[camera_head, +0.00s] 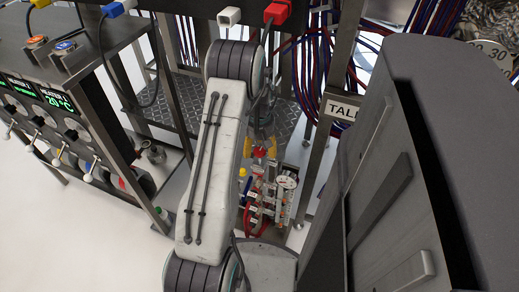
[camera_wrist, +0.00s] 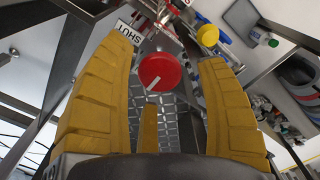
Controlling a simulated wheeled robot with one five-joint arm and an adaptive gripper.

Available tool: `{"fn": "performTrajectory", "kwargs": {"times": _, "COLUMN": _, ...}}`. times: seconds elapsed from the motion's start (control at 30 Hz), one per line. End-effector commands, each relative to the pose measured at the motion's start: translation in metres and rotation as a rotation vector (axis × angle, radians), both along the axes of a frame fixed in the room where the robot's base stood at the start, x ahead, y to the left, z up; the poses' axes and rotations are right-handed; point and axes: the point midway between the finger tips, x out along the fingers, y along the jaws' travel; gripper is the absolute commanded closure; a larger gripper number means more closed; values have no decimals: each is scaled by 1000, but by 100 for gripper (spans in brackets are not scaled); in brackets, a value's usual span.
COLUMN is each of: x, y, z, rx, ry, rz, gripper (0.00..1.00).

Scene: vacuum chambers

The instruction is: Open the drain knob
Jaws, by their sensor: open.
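A round red knob (camera_wrist: 162,71) with a white line on its face is at the middle of the wrist view. A plate with the word SHUT (camera_wrist: 129,32) is at its upper left. No drain label is readable. My gripper (camera_wrist: 165,52) is open, its thick yellow fingers on the left and right of the knob, with gaps on both sides. A third yellow finger is below the knob. Whether any finger touches it cannot be told. In the head view my gripper (camera_head: 260,146) is small and partly hidden behind my arm, over red fittings low in the frame.
A yellow knob (camera_wrist: 207,35) is just right of the red knob. Metal frame posts (camera_head: 318,120) and a TALL-like label (camera_head: 341,108) stand right of my arm. A heater panel bench (camera_head: 60,110) is at left.

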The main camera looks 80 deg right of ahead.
Motion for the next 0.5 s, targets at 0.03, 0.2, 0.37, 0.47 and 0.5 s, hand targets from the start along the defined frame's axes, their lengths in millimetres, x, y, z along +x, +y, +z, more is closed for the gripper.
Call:
{"fn": "performTrajectory", "kwargs": {"times": 0.03, "x": 0, "y": -1, "z": 6, "rx": -3, "ry": 0, "rz": 0, "gripper": 34}}
{"fn": "performTrajectory", "kwargs": {"times": 0.2, "x": 0, "y": -1, "z": 30, "rx": -6, "ry": 1, "rz": 0, "gripper": 34}}
{"fn": "performTrajectory", "kwargs": {"times": 0.37, "x": 0, "y": -1, "z": 59, "rx": -6, "ry": 1, "rz": 0, "gripper": 34}}
{"fn": "performTrajectory", "kwargs": {"times": 0.47, "x": 0, "y": -1, "z": 75, "rx": -5, "ry": 0, "rz": 0, "gripper": 34}}
{"fn": "performTrajectory", "kwargs": {"times": 0.5, "x": 0, "y": -1, "z": 80, "rx": -4, "ry": 0, "rz": 1, "gripper": 34}}
